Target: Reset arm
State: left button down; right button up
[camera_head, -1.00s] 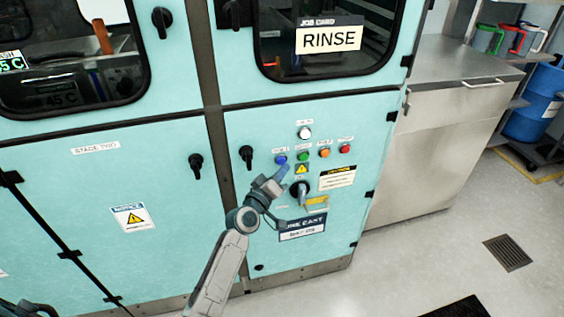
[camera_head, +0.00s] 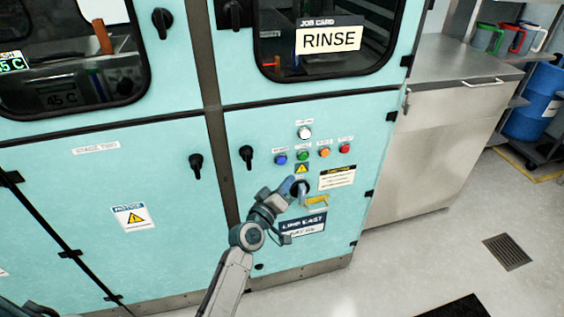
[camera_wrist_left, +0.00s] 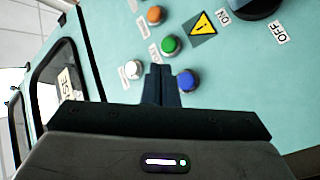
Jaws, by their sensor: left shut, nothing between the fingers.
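My left arm comes up from the bottom of the head view to the teal cabinet panel. My left gripper (camera_head: 290,187) is in front of the panel, below the button row and beside the dark rotary switch (camera_head: 300,188). In the left wrist view its fingers (camera_wrist_left: 158,75) are together, with nothing visible between them. Beyond them are the white button (camera_wrist_left: 133,69), green button (camera_wrist_left: 170,45), blue button (camera_wrist_left: 188,80) and orange button (camera_wrist_left: 155,14). Whether the fingers touch the panel is unclear. My right gripper is not in view.
The cabinet (camera_head: 75,190) has black door handles, and a RINSE card (camera_head: 328,39) is on its window. A steel counter (camera_head: 440,120) stands to the right, with a blue drum (camera_head: 532,105) beyond. The floor at the lower right is mostly clear, with a drain grate (camera_head: 507,252).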

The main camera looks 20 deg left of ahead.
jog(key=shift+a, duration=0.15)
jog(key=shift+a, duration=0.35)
